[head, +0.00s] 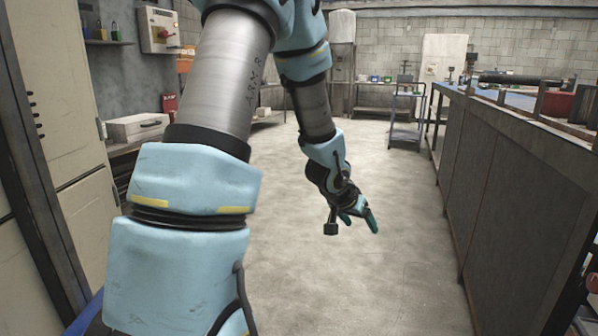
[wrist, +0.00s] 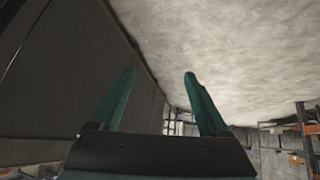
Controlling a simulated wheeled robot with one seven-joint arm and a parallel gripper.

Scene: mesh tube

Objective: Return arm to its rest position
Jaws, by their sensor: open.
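My arm (head: 222,85) fills the left and middle of the head view, raised and bent over at the top. Its forearm hangs down over the open floor. My gripper (head: 361,224) is at its low end, with two teal fingers spread apart and nothing between them. In the wrist view my gripper (wrist: 158,75) also shows open and empty, its fingertips clear of any object. The floor and a dark panel lie beyond the fingers there.
A long workbench (head: 520,185) with dark panels runs along the right. Tall cabinets (head: 50,130) stand at the left, near my arm. A small blue-framed stand (head: 406,118) is farther back. The concrete floor (head: 345,285) between is clear.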

